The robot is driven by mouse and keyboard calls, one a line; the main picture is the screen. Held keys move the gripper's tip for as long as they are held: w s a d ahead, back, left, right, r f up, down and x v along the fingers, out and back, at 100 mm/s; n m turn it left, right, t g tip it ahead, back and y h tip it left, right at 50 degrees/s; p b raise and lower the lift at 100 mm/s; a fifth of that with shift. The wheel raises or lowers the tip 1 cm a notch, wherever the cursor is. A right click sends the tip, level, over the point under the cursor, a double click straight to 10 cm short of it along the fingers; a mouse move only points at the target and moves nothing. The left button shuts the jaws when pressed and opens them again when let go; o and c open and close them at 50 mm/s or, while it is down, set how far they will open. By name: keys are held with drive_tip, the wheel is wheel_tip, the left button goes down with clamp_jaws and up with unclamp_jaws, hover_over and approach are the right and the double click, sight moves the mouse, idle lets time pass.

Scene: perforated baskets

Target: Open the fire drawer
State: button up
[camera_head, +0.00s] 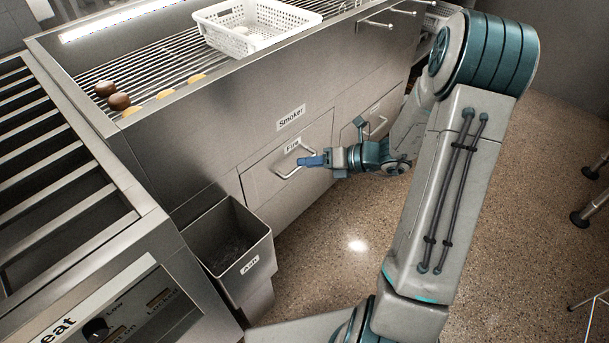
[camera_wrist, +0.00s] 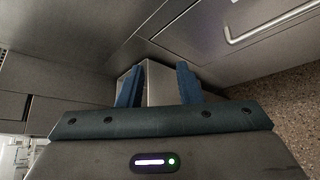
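The fire drawer (camera_head: 264,181) is a metal front low on the smoker, with a "Fire" label and a bent bar handle (camera_head: 283,175). It looks shut. My gripper (camera_head: 303,161) is in front of this drawer and overlaps the right part of the handle in the head view. In the wrist view its two blue fingers (camera_wrist: 158,86) stand apart with nothing held between them. A bar handle (camera_wrist: 268,36), apparently the fire drawer's, lies at the upper right there, outside the fingers. The head view does not show whether they touch.
An ash bin (camera_head: 229,282) stands left of the drawer. A second drawer (camera_head: 366,115) with a handle is to the right, behind my wrist. A white perforated basket (camera_head: 238,45) and several round brown and yellow items sit on the grill above. Speckled floor (camera_head: 340,225) before the drawer is clear.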

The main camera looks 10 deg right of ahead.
drive_tip(key=w+d+f+m+t+h+b, duration=0.1)
drive_tip(key=w+d+f+m+t+b, duration=0.2)
drive_tip(key=d+f+m, duration=0.35)
drive_tip(key=w+d+f+m+t+h+b, duration=0.2)
drive_tip(key=w+d+f+m+t+b, duration=0.1)
drive_tip(key=f+m, duration=0.5)
drive_tip(key=shift+n, duration=0.65)
drive_tip(key=b+x, duration=0.4)
drive_tip(key=x, duration=0.9)
drive_tip(key=shift+s, duration=0.1)
drive_tip(key=shift+w+a, duration=0.3)
drive_tip(key=shift+w, duration=0.05)
